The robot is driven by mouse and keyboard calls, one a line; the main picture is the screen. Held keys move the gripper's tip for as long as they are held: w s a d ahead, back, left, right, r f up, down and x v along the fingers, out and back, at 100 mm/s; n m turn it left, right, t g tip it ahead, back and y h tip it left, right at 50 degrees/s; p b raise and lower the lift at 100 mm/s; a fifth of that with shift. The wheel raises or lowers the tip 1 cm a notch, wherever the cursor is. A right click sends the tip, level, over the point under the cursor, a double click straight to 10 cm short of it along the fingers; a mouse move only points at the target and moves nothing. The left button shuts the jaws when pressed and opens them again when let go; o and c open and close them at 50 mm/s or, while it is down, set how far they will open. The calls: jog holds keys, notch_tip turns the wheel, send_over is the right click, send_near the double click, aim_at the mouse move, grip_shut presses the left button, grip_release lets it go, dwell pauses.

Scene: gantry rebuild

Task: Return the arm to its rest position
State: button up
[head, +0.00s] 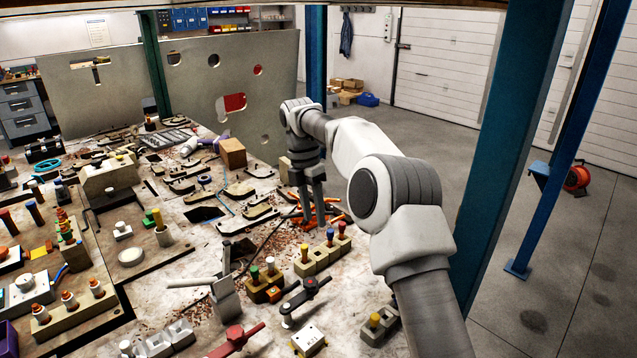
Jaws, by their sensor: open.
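My arm (375,155) comes up from the bottom right and bends forward and left over the right edge of the cluttered table (185,265). My gripper (314,205) hangs at its end, pointing down, with its two dark fingers apart and nothing visible between them. The fingertips are close to several orange parts (335,212) near the table's right edge. I cannot tell whether the fingertips touch them or the table.
A brown block (232,153) stands left of my gripper. Small blocks with coloured pegs (325,255) stand below it in the picture. A teal post (512,130) rises right of my arm. A grey panel (190,85) stands behind. The floor at right is mostly clear.

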jog(key=s+d+r+m+t, duration=0.2)
jog(key=s+d+r+m, duration=0.35)
jog(key=s+r, duration=0.25)
jog(key=s+d+r+m+t, duration=0.2)
jog(key=s+d+r+m, duration=0.3)
jog(key=s+r+m, duration=0.25)
jog(key=s+d+f+m+t, duration=0.1)
jog(key=s+d+f+m, duration=0.2)
jog(key=s+m, duration=0.3)
jog(key=s+d+f+m+t+y, duration=0.1)
jog(key=s+d+m, duration=0.3)
jog(key=s, duration=1)
jog(key=f+m+t, duration=0.1)
jog(key=m, duration=0.2)
jog(key=shift+f+m+y, duration=0.3)
jog(key=shift+f, duration=0.1)
